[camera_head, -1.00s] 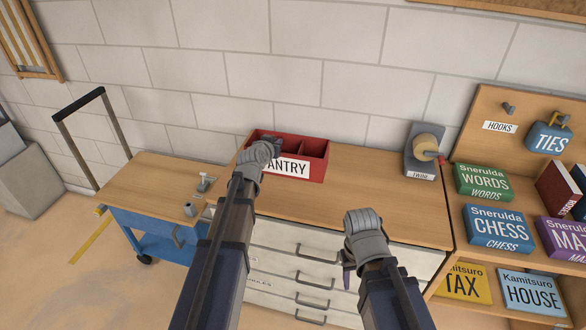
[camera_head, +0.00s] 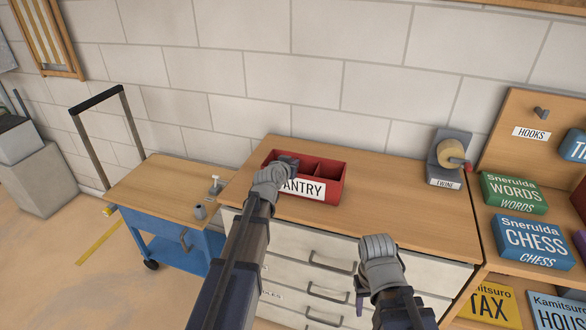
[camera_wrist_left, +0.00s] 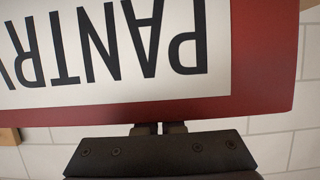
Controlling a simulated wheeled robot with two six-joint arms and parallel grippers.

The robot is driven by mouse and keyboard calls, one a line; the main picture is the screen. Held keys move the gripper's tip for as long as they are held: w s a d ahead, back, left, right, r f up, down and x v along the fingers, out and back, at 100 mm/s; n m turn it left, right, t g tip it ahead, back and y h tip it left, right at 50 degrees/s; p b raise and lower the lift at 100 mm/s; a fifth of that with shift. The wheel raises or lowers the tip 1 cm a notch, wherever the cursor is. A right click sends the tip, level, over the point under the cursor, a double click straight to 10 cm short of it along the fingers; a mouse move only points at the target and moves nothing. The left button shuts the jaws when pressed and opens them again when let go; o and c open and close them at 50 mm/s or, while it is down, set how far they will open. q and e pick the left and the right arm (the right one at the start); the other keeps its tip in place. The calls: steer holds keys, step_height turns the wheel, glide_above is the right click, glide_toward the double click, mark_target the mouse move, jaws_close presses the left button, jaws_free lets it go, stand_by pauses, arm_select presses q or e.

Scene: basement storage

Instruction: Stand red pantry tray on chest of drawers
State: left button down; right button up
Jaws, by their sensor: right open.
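The red pantry tray (camera_head: 336,190) is upright, on or just above the wooden top of the chest of drawers (camera_head: 405,215); I cannot tell whether it touches. Its white PANTRY label faces me. My left gripper (camera_head: 287,165) reaches over the tray's left part and is shut on it; the glove-like hand hides the label's start. In the left wrist view, the tray's front (camera_wrist_left: 262,60) fills the upper part upside down, and the close-set fingers (camera_wrist_left: 159,128) disappear behind its edge. My right gripper (camera_head: 362,290) is open and empty before the drawer fronts.
A twine dispenser (camera_head: 450,160) stands on the right of the top. The top's middle is clear. A blue cart (camera_head: 172,238) with a wooden top adjoins at left. A shelf with game boxes (camera_head: 532,240) adjoins at right. A block wall (camera_head: 380,85) is behind.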

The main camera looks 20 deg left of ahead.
arm_select(q)
steer(key=shift+r, duration=0.1)
steer(key=c, duration=1)
jaws_free()
steer(key=shift+c, duration=0.2)
steer(key=shift+s+r, duration=0.1)
steer(key=shift+s, duration=0.05)
steer(key=p+v, duration=0.4)
steer(key=v, duration=0.7)
steer(key=shift+s+p, duration=0.3)
steer(key=shift+p, duration=0.05)
steer(key=shift+r, duration=0.1)
